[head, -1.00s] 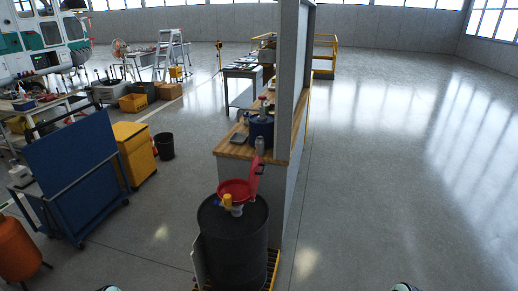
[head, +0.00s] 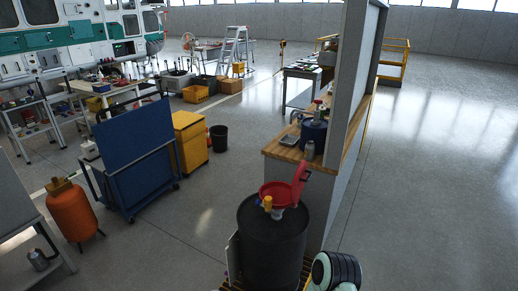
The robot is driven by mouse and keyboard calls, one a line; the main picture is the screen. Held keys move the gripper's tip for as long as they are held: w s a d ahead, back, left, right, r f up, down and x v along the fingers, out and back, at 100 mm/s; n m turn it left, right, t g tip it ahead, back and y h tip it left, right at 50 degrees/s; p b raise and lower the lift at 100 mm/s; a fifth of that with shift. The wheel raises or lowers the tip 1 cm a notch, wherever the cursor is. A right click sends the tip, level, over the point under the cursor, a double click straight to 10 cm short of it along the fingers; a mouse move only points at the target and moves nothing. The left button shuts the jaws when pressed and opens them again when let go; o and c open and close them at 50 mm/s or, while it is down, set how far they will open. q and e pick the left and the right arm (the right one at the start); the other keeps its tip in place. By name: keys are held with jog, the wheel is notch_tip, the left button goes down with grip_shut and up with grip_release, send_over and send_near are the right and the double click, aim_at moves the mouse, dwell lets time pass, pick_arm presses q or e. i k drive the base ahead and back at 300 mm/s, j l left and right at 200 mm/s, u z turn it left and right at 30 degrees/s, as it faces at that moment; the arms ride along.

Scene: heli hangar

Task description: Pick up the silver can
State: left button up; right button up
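Another silver can-like container (head: 38,259) with a handle sits low at the bottom left, on a grey stand's lower shelf. I cannot tell which one the task means. Part of my arm, white with a black ridged end, shows at the bottom right of centre, well short of the bench. No gripper fingers show, and neither gripper is near either can.
A black drum (head: 272,245) with a red funnel (head: 284,196) stands before the wooden bench (head: 281,153), beside a grey partition (head: 350,110). A blue panel cart (head: 135,155), yellow cabinet (head: 190,140) and orange tank (head: 72,212) stand left. Open floor lies between cart and drum.

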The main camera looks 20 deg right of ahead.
aim_at(310, 147)
jog(key=i+l+u, duration=0.1)
jog(key=l+u, duration=1)
jog(key=l, duration=0.35)
jog(key=k+l+u, duration=0.25)
jog(key=l, duration=0.3)
jog(key=k+l, duration=0.1)
jog(key=l, duration=0.75)
jog(key=k+l+u, duration=0.1)
jog(key=l, duration=0.35)
jog(key=k+l, duration=0.15)
jog(key=l, duration=0.25)
jog(key=k+l, duration=0.1)
jog(key=l, duration=0.35)
jog(key=u, duration=0.05)
